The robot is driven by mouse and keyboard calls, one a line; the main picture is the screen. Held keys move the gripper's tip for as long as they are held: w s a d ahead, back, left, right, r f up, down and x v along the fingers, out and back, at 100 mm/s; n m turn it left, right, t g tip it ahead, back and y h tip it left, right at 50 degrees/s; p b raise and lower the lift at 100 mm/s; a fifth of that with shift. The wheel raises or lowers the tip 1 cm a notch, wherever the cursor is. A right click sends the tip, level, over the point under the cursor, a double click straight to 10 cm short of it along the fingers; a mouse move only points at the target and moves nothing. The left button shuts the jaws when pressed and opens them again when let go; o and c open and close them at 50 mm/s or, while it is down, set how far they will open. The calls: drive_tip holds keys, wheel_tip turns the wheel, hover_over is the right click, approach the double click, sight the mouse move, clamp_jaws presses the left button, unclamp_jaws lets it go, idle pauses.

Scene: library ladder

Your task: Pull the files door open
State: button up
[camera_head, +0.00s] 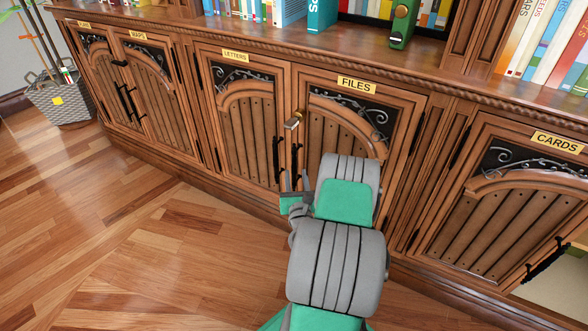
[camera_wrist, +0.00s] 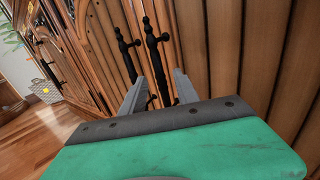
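The files door (camera_head: 330,135) is a brown arched wooden door under a brass FILES label (camera_head: 357,84). It looks shut. Its dark upright bar handle (camera_head: 295,158) is on its left edge, beside the letters door's similar handle (camera_head: 277,155). My gripper (camera_head: 295,181) is open at the lower part of these handles. In the wrist view, the files handle (camera_wrist: 155,55) runs down between my two spread fingers (camera_wrist: 159,86); I cannot tell whether they touch it. My arm hides the door's lower part.
The letters door (camera_head: 247,130) is shut to the left, with the maps door (camera_head: 160,90) beyond. The cards door (camera_head: 505,215) is at the right, with a pale area beyond its handle. A woven basket (camera_head: 60,104) stands far left. The wooden floor (camera_head: 110,220) in front is clear.

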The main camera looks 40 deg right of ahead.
sight(295, 166)
drive_tip(key=p+x, duration=0.1)
drive_tip(key=x, duration=0.5)
drive_tip(key=shift+w+p, duration=0.1)
drive_tip(key=shift+p, duration=0.3)
clamp_jaws()
idle(1.0)
